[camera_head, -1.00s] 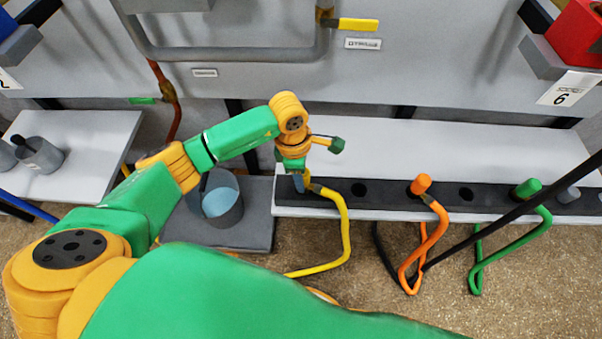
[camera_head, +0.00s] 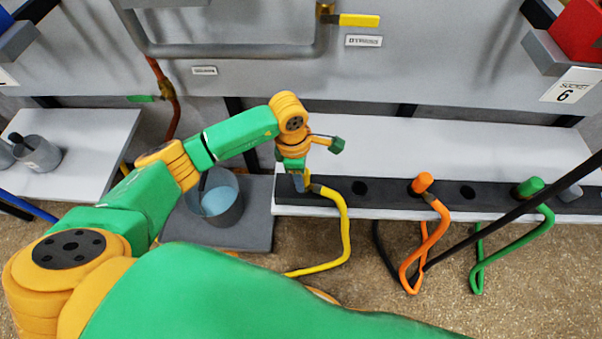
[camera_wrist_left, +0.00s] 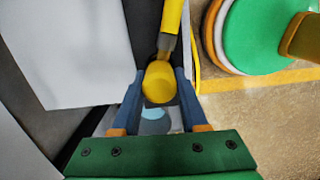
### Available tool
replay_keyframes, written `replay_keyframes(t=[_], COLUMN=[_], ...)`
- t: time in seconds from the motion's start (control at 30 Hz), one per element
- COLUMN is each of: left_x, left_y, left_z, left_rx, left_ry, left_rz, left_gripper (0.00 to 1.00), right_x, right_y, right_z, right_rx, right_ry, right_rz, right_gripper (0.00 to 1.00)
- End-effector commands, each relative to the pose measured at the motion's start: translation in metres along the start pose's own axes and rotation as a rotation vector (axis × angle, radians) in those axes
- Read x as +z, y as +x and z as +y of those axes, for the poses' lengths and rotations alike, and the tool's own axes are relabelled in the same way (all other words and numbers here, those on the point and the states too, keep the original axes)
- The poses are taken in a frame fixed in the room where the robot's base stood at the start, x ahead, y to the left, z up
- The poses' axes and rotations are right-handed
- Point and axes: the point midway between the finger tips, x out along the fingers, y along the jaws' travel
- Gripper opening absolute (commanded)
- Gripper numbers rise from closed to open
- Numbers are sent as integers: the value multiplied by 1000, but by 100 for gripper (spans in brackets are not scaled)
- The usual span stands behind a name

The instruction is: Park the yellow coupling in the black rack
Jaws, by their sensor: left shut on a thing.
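The yellow coupling (camera_wrist_left: 160,82) is between the blue fingers of my left gripper (camera_wrist_left: 158,92) in the left wrist view, and the gripper is shut on it. In the head view the left gripper (camera_head: 299,182) points down at the left end of the black rack (camera_head: 390,196). There my wrist and fingers mostly hide the coupling; only its yellow hose (camera_head: 346,232) shows, curving down to the floor. Whether the coupling sits in a rack hole or just above it, I cannot tell. My right gripper is not in view.
An orange coupling (camera_head: 422,183) and a green coupling (camera_head: 530,187) stand in the rack with hoses hanging in front. A dark pole crosses at right.

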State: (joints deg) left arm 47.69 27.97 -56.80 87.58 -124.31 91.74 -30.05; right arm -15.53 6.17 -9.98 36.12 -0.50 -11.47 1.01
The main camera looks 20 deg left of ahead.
Motion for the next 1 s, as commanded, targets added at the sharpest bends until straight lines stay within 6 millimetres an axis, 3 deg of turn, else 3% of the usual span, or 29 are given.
replay_keyframes(t=[0.03,0.07,0.2,0.53,0.8,1.0], left_x=[0,0,0,0,0,0], left_y=[1,1,0,-2,-60,-71], left_z=[0,0,0,0,1,0], left_rx=[1,1,0,0,3,0], left_ry=[0,0,0,0,0,0], left_rz=[-1,0,-1,0,-1,0], left_gripper=[0,46,78,78,78,78], right_x=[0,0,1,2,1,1], right_y=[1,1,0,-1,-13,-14], right_z=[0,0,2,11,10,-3], right_rx=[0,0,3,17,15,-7], right_ry=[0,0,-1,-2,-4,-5], right_rz=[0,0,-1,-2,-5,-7], right_gripper=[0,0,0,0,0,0])
